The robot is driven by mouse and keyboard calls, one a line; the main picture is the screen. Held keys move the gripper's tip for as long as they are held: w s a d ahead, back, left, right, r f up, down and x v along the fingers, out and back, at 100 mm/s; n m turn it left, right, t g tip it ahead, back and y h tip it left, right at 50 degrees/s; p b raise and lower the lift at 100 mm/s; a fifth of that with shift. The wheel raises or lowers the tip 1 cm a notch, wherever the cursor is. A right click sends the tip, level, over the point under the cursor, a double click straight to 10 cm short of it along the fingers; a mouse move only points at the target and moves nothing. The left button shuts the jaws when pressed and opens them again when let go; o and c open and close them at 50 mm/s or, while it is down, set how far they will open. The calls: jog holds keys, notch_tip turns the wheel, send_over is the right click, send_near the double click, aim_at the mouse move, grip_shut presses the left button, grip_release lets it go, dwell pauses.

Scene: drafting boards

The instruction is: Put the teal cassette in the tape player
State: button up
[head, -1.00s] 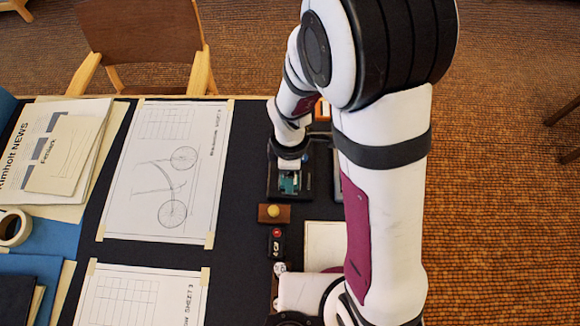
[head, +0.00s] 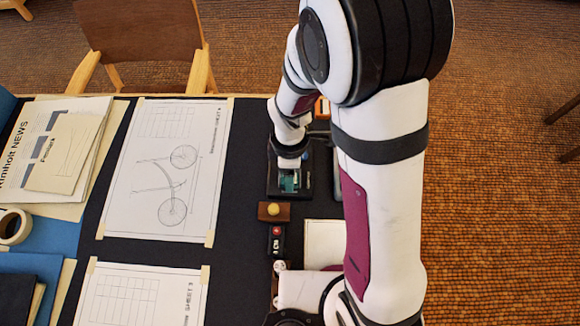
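The tape player (head: 273,183) is a dark box on the black desk mat, in the middle of the head view. The teal cassette (head: 289,181) shows as a small teal patch over the player's front part. Whether it lies in the player or is held just above it, I cannot tell. My gripper (head: 290,170) points down directly over the player and the cassette. Its fingers are mostly hidden by my wrist and too small to show whether they are shut on the cassette.
A wooden block with a yellow knob (head: 273,211) and a small black box with a red button (head: 276,232) stand in front of the player. Taped drawing sheets (head: 140,215) lie to the left. My arm covers the right side.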

jog(key=shift+f, duration=0.3)
jog(key=shift+f, duration=0.2)
dwell(0.3)
jog(key=o, duration=1.3)
jog(key=shift+o, duration=0.2)
jog(key=shift+r, duration=3.55)
